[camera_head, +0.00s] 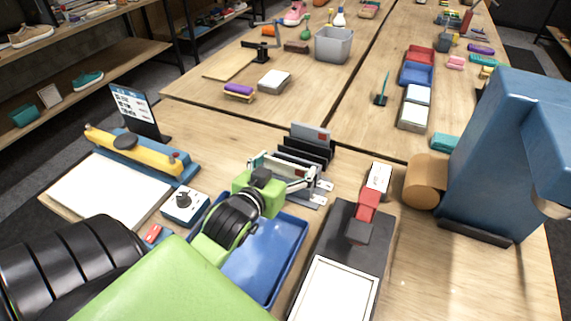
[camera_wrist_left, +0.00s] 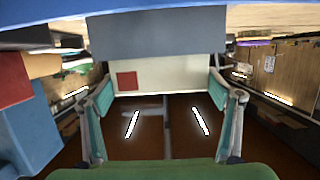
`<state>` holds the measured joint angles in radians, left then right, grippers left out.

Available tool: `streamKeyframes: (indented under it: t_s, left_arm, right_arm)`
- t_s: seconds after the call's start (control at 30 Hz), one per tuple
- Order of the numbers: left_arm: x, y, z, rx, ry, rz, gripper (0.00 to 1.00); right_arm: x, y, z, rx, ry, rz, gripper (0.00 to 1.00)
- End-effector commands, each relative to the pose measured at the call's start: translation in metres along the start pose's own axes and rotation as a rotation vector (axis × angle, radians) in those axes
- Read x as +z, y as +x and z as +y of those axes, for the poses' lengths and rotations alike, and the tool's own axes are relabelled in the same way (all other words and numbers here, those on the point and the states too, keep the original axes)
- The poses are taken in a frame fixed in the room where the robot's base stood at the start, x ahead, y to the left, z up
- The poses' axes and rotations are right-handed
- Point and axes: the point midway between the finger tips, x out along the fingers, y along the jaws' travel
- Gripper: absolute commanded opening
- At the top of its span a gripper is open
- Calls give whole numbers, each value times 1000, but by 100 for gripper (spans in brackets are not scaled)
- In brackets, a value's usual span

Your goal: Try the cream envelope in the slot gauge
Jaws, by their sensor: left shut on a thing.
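My left gripper (camera_head: 281,175) is shut on the cream envelope, with its fingers at the two ends. In the left wrist view the cream envelope (camera_wrist_left: 165,78) spans between the teal finger pads and shows a red square; my left gripper (camera_wrist_left: 163,105) frames it there. In the head view the gripper mostly hides it. Just behind the gripper stands a dark slotted rack (camera_head: 304,152) with a grey envelope (camera_head: 312,131) upright in it. I cannot tell for sure whether this rack is the slot gauge, or whether the cream envelope touches it. My right gripper is not in view.
A blue tray (camera_head: 272,262) lies under my left arm. A black device (camera_head: 335,247) with a red part stands to its right, near a tall blue machine (camera_head: 500,160). A yellow-armed blue device (camera_head: 138,150) and a knob box (camera_head: 184,205) are left. Table behind the rack is fairly clear.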

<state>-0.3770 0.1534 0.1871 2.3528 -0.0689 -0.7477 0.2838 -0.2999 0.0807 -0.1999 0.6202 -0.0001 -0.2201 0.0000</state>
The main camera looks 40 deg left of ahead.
Motion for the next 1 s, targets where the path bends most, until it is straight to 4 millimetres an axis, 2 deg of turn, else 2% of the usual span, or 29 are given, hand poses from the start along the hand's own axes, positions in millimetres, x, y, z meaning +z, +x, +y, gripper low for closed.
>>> streamKeyframes:
  t_s: [0.5, 0.53, 0.6, 1.0]
  left_arm:
    - [5, 2, 0, 0, 0, 0, 61]
    - [5, 2, 0, 0, 0, 0, 85]
    - [5, 2, 0, 0, 0, 0, 100]
    - [5, 2, 0, 0, 0, 0, 100]
  right_arm:
    - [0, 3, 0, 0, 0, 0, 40]
    - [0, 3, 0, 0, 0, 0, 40]
    - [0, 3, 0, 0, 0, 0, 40]
    - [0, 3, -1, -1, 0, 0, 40]
